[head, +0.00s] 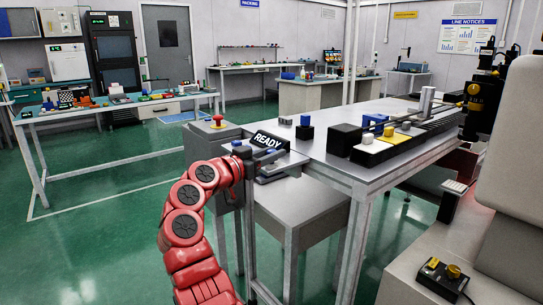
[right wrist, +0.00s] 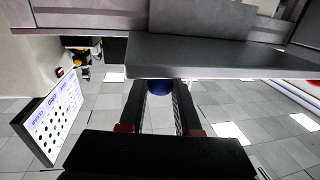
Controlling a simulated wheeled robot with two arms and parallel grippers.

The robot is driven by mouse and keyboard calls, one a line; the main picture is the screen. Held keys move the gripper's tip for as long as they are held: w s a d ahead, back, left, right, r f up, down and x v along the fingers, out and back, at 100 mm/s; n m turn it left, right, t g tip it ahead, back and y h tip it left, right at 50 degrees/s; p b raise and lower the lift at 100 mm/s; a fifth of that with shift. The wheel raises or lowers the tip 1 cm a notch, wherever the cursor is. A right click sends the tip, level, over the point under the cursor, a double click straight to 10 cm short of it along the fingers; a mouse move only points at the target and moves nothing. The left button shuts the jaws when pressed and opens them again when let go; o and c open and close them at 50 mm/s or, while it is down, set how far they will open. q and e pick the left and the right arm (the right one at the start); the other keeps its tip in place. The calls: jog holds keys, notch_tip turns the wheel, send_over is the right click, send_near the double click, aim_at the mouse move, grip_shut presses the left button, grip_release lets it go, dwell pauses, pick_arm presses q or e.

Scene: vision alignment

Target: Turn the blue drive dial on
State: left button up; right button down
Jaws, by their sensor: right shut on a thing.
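The blue drive dial (right wrist: 160,87) shows in the right wrist view, between the two dark fingers of my right gripper (right wrist: 160,98) and close to the edge of a grey panel (right wrist: 215,57). The fingers are shut on its sides. Most of the dial is hidden by the fingers and the panel, so its turned position cannot be read. In the head view my red right arm reaches up to the gripper (head: 246,156), beside the black READY display (head: 268,140). My left gripper is not in view.
A grey table (head: 335,165) right of the gripper carries black blocks and a rail with yellow and white parts. A red button (head: 218,119) stands on a grey cabinet behind. Green floor is open at left.

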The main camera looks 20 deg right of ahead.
jog(key=c, duration=0.6)
grip_release()
jog(key=shift+d, duration=0.1)
jog(key=p+v, duration=0.2)
jog(key=v, duration=1.5)
jog(key=shift+s+a, duration=0.15)
jog(key=shift+a, duration=0.1)
